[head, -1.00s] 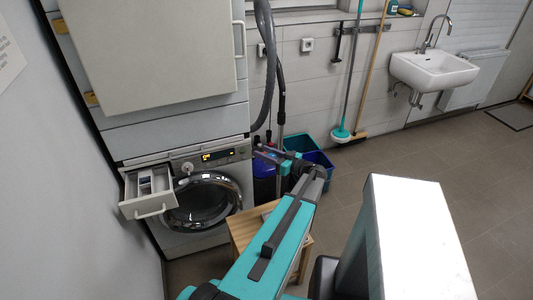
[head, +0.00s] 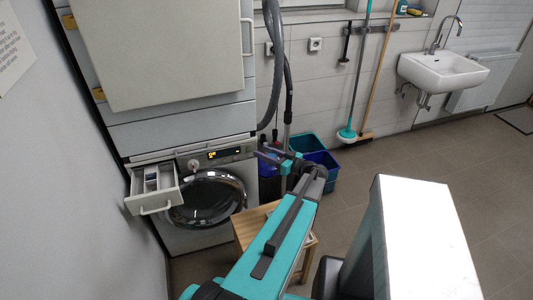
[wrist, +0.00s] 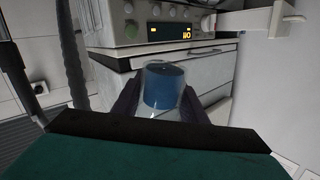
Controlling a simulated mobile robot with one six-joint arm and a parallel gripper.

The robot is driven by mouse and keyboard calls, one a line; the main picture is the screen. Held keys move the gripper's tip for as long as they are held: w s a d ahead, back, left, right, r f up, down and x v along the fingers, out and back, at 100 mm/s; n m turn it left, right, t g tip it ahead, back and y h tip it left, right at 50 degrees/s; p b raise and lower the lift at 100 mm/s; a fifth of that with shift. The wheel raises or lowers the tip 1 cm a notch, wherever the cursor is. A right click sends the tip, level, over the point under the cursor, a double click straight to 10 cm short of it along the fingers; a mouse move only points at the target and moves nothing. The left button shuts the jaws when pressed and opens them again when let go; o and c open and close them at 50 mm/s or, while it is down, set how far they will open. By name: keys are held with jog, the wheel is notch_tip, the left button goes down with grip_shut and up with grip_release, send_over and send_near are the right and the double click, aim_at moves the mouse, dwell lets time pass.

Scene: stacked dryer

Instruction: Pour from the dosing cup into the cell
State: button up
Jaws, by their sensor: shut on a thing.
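The dosing cup (wrist: 163,88) shows in the wrist view as a clear cup with blue in it. It sits between the two dark fingers of my gripper (wrist: 162,98), which is shut on it. It looks roughly upright. The washer's detergent drawer (head: 152,202) is pulled out at the left in the head view, with cells (head: 152,178) inside. My gripper is right of the drawer, in front of the washer; the cup cannot be made out in the head view. In the wrist view the drawer (wrist: 246,22) shows at upper right, its cells hidden.
The washer (head: 205,200) has a lit display and a round door. The dryer (head: 170,50) is stacked above it. A wooden stool (head: 250,228) stands under my arm. Buckets (head: 318,165) stand behind. A wall closes the left side; open floor lies right.

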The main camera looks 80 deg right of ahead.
jog(key=shift+w+a, duration=0.5)
jog(key=shift+w, duration=0.25)
jog(key=shift+w+a+y, duration=0.15)
jog(key=shift+w+y, duration=0.15)
jog(key=w+a+n+y+b, duration=0.1)
jog(key=w+a+y+b, duration=0.1)
jog(key=w+a, duration=0.3)
jog(key=w+a+n+y+b, duration=0.1)
jog(key=w+a, duration=0.4)
jog(key=w, duration=0.5)
jog(key=shift+w+n+t+y+b, duration=0.3)
jog(key=shift+t+y+b, duration=0.1)
jog(key=shift+y, duration=0.3)
dwell(4.8)
